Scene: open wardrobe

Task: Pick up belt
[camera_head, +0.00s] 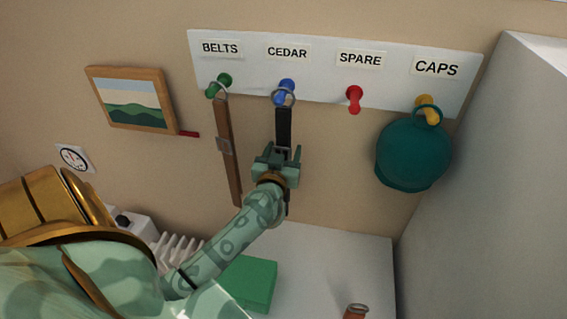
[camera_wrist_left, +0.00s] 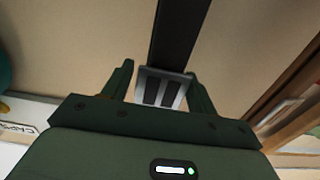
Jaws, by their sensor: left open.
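A black belt (camera_head: 283,127) hangs by a ring from the blue peg (camera_head: 286,87) under the CEDAR label. A brown belt (camera_head: 229,150) with a grey buckle hangs from the green peg (camera_head: 219,84) under the BELTS label. My left gripper (camera_head: 282,151) is open in front of the black belt's lower part and hides some of it. In the left wrist view, the black belt (camera_wrist_left: 180,35) and its metal buckle (camera_wrist_left: 160,88) appear between the open fingers. I cannot tell whether the fingers touch it. My right gripper is not in view.
The red peg (camera_head: 354,97) under SPARE is bare. A teal cap (camera_head: 413,155) hangs from the yellow peg under CAPS. A framed picture (camera_head: 131,98) is at left, a white panel (camera_head: 495,190) at right. A green box (camera_head: 249,283) lies below.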

